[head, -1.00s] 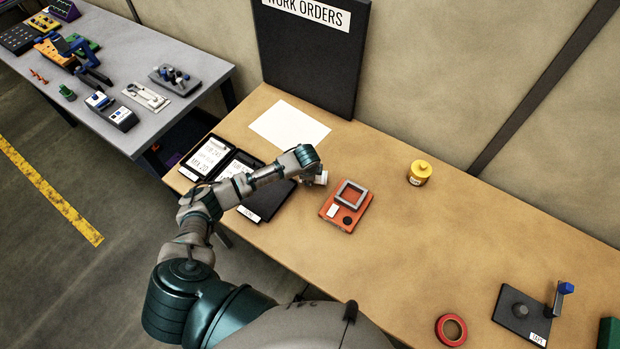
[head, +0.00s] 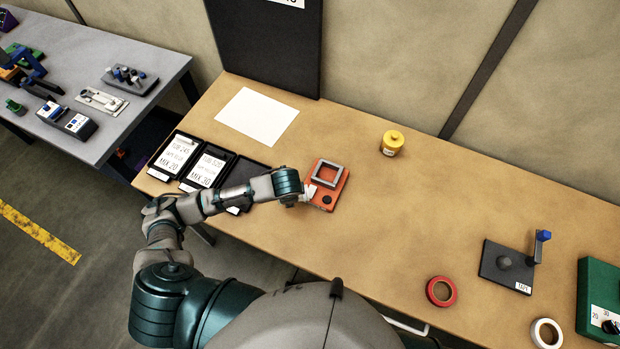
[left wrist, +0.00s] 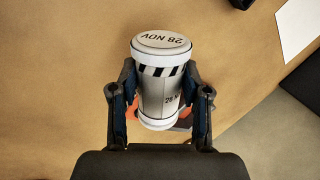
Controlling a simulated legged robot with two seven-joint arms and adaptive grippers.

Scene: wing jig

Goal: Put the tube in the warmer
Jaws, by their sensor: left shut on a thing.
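My left gripper (left wrist: 160,85) is shut on the tube (left wrist: 160,97), a white cylinder with a striped band and "28 NOV" on its end. In the head view, the left gripper (head: 302,196) is at the left edge of an orange device (head: 343,186) with a grey square frame on top, and the tube is mostly hidden there. A green box (head: 594,276) with a dial marked 20 and 30 stands at the right edge, partly cut off. I cannot tell for sure which of these is the warmer. My right gripper is not in view.
A yellow pot (head: 392,145) stands behind the orange device. A red tape ring (head: 430,291), a black tape stand (head: 496,262) and a white roll (head: 537,333) are to the right. Black card trays (head: 207,184) lie left. The bench middle is clear.

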